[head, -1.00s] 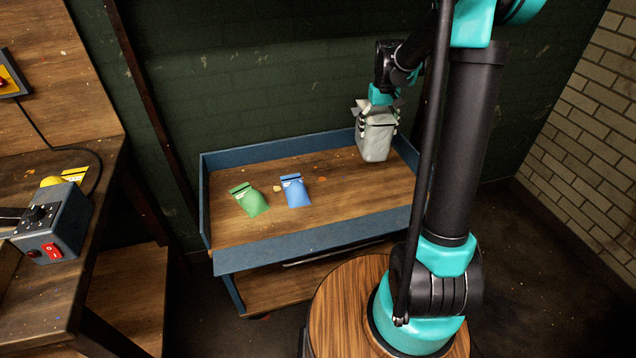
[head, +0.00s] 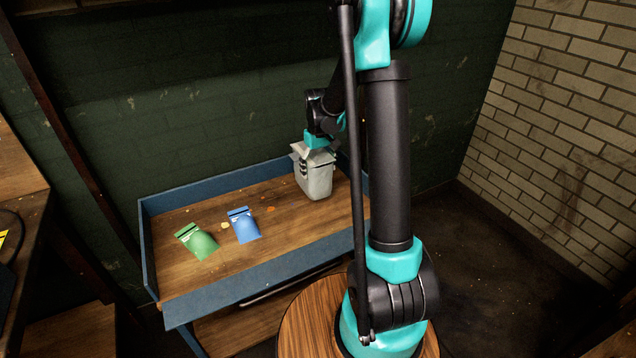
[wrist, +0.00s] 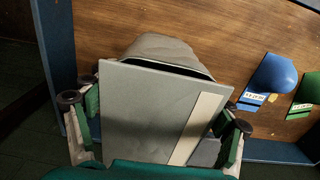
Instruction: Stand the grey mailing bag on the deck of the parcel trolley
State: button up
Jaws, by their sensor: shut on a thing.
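The grey mailing bag (head: 316,180) is upright at the back right of the parcel trolley (head: 240,284), its base at or just above the brown deck. I cannot tell whether it touches. My gripper (head: 319,150) is above it, shut on its top part. In the wrist view my gripper (wrist: 156,112) has a finger on each side of the bag (wrist: 150,100), whose grey flap with a pale strip faces the camera. The bag's underside is hidden.
A blue mailing bag (head: 243,225) and a green one (head: 197,242) lie on the deck left of the grey bag. Raised blue edges border the deck. A brick wall (head: 560,110) stands at the right.

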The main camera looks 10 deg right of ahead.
jog(key=shift+f, duration=2.75)
jog(key=o, duration=1.5)
jog(key=shift+f, duration=0.1)
